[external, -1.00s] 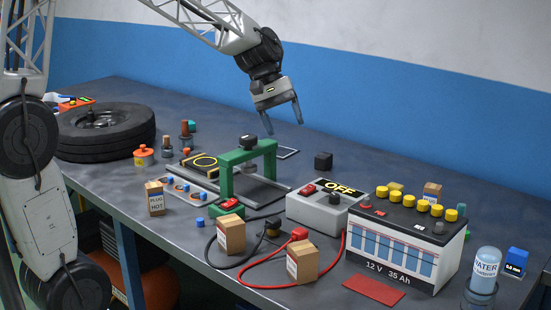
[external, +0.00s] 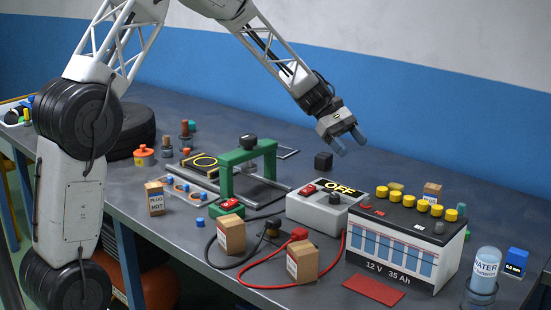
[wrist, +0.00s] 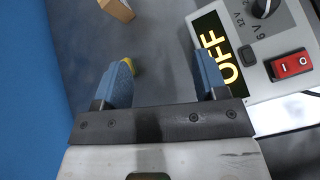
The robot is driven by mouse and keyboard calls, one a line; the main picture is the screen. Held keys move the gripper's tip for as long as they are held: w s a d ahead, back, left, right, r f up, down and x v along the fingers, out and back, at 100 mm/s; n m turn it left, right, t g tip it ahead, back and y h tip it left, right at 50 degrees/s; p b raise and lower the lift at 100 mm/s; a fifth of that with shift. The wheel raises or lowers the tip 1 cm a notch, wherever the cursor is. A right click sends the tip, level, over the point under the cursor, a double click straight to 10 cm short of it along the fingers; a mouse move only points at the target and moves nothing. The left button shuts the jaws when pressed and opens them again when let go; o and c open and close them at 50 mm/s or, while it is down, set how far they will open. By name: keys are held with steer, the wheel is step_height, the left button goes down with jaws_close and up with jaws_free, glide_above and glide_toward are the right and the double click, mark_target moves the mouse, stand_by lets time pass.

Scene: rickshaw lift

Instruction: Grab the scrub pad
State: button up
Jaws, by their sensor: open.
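My gripper (external: 352,146) is open and empty, high above the back of the bench, behind the grey charger. In the wrist view its two blue fingers are apart (wrist: 161,62), with bare bench between them. A flat dark-red pad (external: 374,290) lies at the bench's front edge before the battery, well away from my gripper. A small yellow block (external: 395,187) sits behind the battery, partly hidden by it; a yellow piece also shows beside the left finger in the wrist view (wrist: 131,66). I cannot tell for certain which of these is the scrub pad.
The grey charger (external: 320,212) and the battery with yellow caps (external: 405,245) stand below and right of my gripper. A cardboard box (external: 432,191) is behind the battery. A black cube (external: 323,161) stands near the back. The blue wall (external: 440,125) borders the bench's rear.

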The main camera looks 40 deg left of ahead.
mark_target(396, 185)
steer(key=w+f+n+h, duration=0.1)
steer(key=w+f, duration=0.2)
steer(key=w, duration=0.1)
steer(key=w+f+n+h, duration=0.1)
steer(key=w+f+n, duration=0.1)
steer(key=w+f, duration=0.2)
steer(key=w+f+n+t+h, duration=0.1)
steer(key=w+f, duration=0.3)
steer(key=shift+w+d+f, duration=0.2)
steer(key=shift+d+f, duration=0.05)
steer(key=shift+d, duration=0.1)
steer(key=shift+x, duration=1.3)
steer(key=shift+x, duration=2.6)
steer(key=shift+w, duration=0.2)
steer(key=c, duration=1)
steer(key=shift+r, duration=0.1)
